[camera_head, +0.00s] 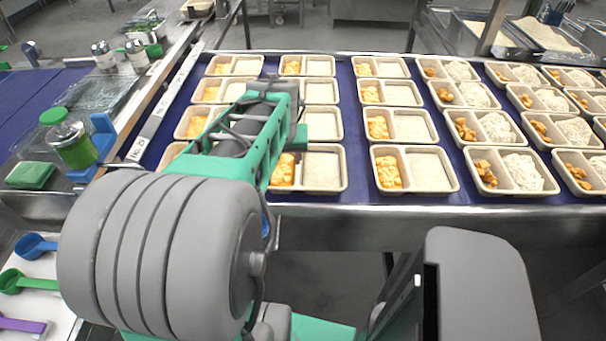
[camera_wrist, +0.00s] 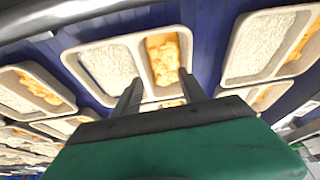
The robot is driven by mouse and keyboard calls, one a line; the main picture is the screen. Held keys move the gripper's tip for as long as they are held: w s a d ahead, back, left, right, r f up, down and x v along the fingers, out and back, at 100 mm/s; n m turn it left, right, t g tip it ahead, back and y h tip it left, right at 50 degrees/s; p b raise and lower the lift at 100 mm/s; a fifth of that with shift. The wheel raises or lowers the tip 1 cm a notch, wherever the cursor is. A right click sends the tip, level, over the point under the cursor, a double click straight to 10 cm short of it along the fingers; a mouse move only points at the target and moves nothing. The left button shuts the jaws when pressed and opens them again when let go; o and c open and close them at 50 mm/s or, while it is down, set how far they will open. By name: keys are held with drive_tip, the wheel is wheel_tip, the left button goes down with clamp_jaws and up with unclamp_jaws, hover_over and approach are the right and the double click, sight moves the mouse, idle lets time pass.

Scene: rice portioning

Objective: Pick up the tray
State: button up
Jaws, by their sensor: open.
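Many beige two-compartment trays stand in rows on a blue belt. In the wrist view a tray (camera_wrist: 142,62) with white rice and yellow-orange food lies just beyond my gripper (camera_wrist: 159,92). The two dark fingers are apart and empty, pointing at the tray's near end. Whether they touch its rim I cannot tell. In the head view my teal and grey arm reaches over the left columns and hides parts of several trays. A front-row tray (camera_head: 310,189) shows partly beside the arm. The fingertips are hidden in that view.
The blue belt (camera_head: 358,190) has narrow gaps between the trays. Trays at right hold browner chunks. A jar with green contents (camera_head: 73,146) and shakers (camera_head: 104,57) stand at left. Coloured scoops (camera_head: 35,246) lie at lower left. A metal rail edges the belt.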

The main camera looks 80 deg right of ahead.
sight(299, 167)
drive_tip(key=s, duration=0.1)
drive_tip(key=s+d+f, duration=0.1)
drive_tip(key=shift+s+d+f+m, duration=0.15)
drive_tip(key=shift+s+f+m, duration=0.05)
drive_tip(key=shift+s+m, duration=0.15)
drive_tip(key=x, duration=0.3)
drive_tip(key=p+x, duration=0.1)
drive_tip(key=x, duration=0.2)
drive_tip(key=shift+s+d+f, duration=0.2)
drive_tip(key=shift+d, duration=0.35)
clamp_jaws()
drive_tip(key=shift+r, duration=0.1)
